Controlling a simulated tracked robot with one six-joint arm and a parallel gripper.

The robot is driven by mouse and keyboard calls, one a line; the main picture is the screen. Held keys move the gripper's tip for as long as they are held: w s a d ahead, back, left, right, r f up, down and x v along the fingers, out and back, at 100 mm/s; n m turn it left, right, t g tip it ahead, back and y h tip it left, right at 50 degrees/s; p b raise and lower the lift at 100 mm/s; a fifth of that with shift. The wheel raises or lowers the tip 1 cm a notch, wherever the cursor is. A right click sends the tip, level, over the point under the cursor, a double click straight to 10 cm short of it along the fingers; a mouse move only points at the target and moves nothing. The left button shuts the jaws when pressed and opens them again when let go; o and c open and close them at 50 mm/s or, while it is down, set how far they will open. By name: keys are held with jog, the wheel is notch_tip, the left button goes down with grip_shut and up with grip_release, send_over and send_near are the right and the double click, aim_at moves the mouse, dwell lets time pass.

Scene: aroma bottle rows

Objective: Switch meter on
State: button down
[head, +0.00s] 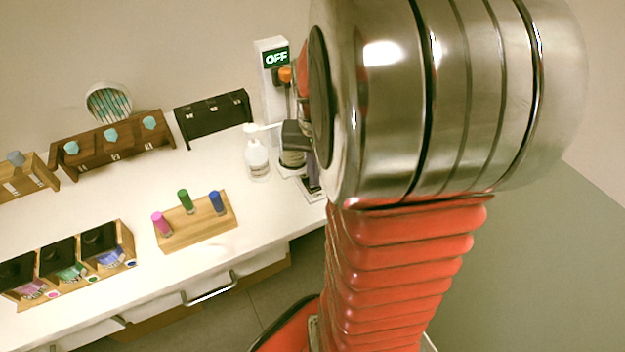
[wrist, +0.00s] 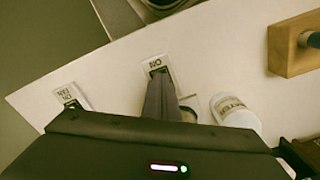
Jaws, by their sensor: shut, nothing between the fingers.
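A white wall box (head: 272,75) at the back of the counter carries a green display reading OFF, with an orange part (head: 285,74) below it. In the wrist view a small white plate (wrist: 155,63) has upside-down lettering that looks like ON, and a dark patch under it. A second small white plate (wrist: 63,93) with small lettering lies to its left. I cannot tell which of these is the meter. My gripper (wrist: 163,82) is shut and empty, its fingers overlapping the lower part of the ON plate; contact cannot be told. My arm hides much of the right in the head view.
A white bottle (head: 257,158) stands just left of my gripper; a white labelled container (wrist: 234,113) shows in the wrist view. A wooden block (head: 197,230) holds pink, green and blue vials. Wooden racks (head: 112,145) stand left. The counter's front edge is near.

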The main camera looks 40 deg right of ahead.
jog(key=shift+f, duration=0.45)
dwell(0.3)
jog(key=shift+r, duration=0.1)
notch_tip(320, 180, up, 7)
dwell(1.2)
dwell(0.5)
jog(key=shift+w+f, duration=0.1)
jog(key=shift+f, duration=0.2)
jog(key=s+a+r+n+t, duration=0.2)
jog(key=a+r+n, duration=0.1)
jog(key=a, duration=0.8)
jog(key=s+a+r+n+t, duration=0.2)
jog(key=a+n, duration=0.4)
jog(key=a, duration=0.6)
jog(key=shift+r+t, duration=0.6)
jog(key=shift+t, duration=0.2)
